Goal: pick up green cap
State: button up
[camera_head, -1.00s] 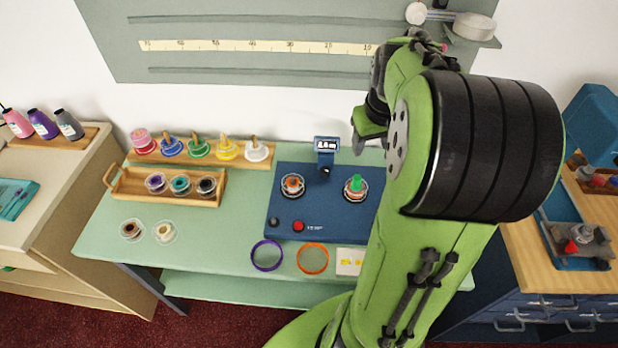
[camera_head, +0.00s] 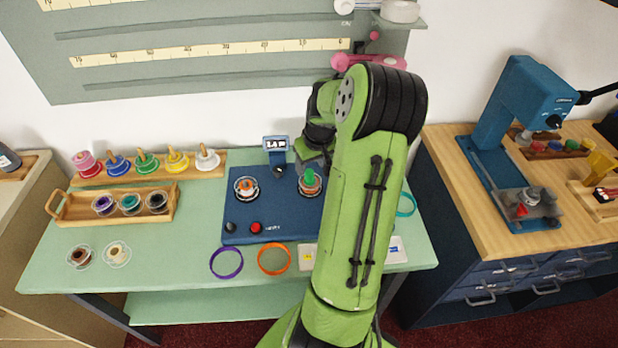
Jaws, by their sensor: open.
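A small green cap (camera_head: 309,177) stands upright on the right round holder of a blue machine (camera_head: 269,207) on the pale green counter. My gripper (camera_head: 304,163) is just above and behind the green cap, pointing down, with my arm covering the area to its right. It looks empty, but the fingers are small and partly hidden by my wrist. I cannot tell whether it touches the cap. The left holder carries an orange piece (camera_head: 246,187).
A wooden rack (camera_head: 200,181) of colored pieces and a tray (camera_head: 70,208) of jars are at the left. Purple (camera_head: 214,273) and orange (camera_head: 260,268) rings lie in front. A blue press (camera_head: 492,125) stands right.

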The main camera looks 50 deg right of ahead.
aim_at(309, 171)
jog(key=x, duration=0.4)
jog(key=shift+f+b, duration=0.2)
jog(key=shift+b, duration=0.15)
jog(key=shift+a, duration=0.1)
grip_shut()
